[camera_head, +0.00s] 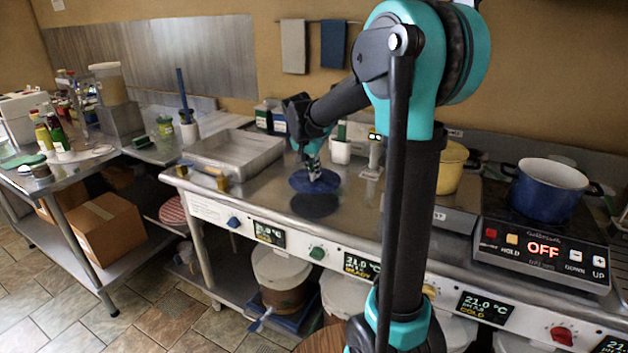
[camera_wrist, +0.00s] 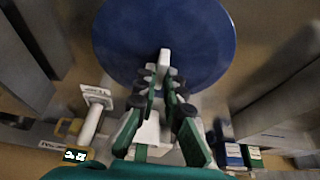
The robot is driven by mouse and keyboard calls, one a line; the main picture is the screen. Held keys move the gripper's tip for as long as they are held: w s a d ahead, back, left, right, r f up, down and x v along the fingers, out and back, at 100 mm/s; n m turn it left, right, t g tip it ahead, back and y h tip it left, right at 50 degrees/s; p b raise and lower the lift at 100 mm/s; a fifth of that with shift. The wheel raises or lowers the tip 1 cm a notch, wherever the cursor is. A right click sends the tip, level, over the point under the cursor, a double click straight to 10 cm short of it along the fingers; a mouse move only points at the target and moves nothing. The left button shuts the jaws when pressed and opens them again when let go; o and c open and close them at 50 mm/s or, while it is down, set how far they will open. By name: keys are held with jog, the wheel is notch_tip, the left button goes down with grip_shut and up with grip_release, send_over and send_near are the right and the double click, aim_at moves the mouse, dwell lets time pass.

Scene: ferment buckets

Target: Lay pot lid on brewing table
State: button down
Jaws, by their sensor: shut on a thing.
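The blue pot lid (camera_head: 302,182) is a flat round disc over the steel brewing table (camera_head: 255,200). A dark shadow or reflection lies on the tabletop just below it, and a small gap seems to show between them. My gripper (camera_head: 312,163) points down at the lid's centre and is shut on its knob. In the wrist view the lid (camera_wrist: 205,35) fills the top, with its pale knob between my fingertips (camera_wrist: 163,75). The blue pot (camera_head: 546,192) stands uncovered on the hot plate at the right.
A steel tray (camera_head: 235,155) stands left of the lid. A white cup (camera_head: 341,151) and bottles stand behind it. The hot plate (camera_head: 540,240) reads OFF, with a yellow pot (camera_head: 450,170) beside it. The tabletop in front of the lid is clear.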

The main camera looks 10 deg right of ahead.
aim_at(313, 174)
jog(key=shift+f, duration=1.85)
jog(key=shift+f, duration=0.1)
jog(key=c, duration=1.6)
grip_release()
jog(key=v, duration=1.2)
jog(key=shift+w+r, duration=0.1)
jog(key=shift+r, duration=0.1)
jog(key=shift+d, duration=0.1)
